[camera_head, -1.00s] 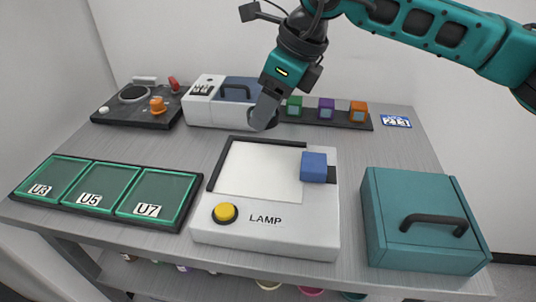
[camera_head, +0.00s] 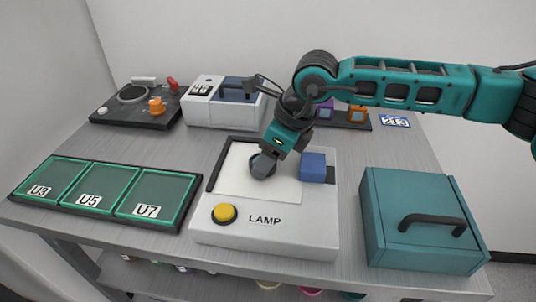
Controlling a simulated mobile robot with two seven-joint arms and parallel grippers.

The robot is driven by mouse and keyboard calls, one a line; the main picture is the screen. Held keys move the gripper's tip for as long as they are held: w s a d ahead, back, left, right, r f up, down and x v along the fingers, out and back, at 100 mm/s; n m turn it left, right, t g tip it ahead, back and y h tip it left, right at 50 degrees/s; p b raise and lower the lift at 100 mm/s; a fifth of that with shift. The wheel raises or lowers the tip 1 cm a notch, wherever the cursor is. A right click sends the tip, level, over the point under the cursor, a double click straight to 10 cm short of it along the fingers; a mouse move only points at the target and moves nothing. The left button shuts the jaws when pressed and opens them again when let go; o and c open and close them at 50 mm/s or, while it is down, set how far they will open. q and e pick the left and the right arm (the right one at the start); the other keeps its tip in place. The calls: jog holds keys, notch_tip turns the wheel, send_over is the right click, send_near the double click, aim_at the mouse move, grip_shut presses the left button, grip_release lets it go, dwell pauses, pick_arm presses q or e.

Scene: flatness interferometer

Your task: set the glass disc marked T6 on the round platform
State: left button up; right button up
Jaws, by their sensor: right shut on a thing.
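My right gripper (camera_head: 264,164) reaches in from the right and points down over the pale square plate of the LAMP box. It is shut on a small dark, round-edged disc (camera_head: 257,159), partly hidden by the fingers. No mark can be read on it, so I cannot tell whether it is T6. Whether it touches the plate is also unclear. A round ring-like platform (camera_head: 132,94) sits on the black device at the back left, with nothing visible on it. My left gripper is not in view.
The LAMP box (camera_head: 300,232) has a yellow button (camera_head: 224,214) and a blue block (camera_head: 313,167). A tray (camera_head: 120,222) with U3, U5 and U7 lies at left. A teal handled box (camera_head: 400,190) stands at right. A white device (camera_head: 208,112) is behind.

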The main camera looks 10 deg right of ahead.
jog(key=shift+f, duration=0.15)
jog(key=o, duration=1.1)
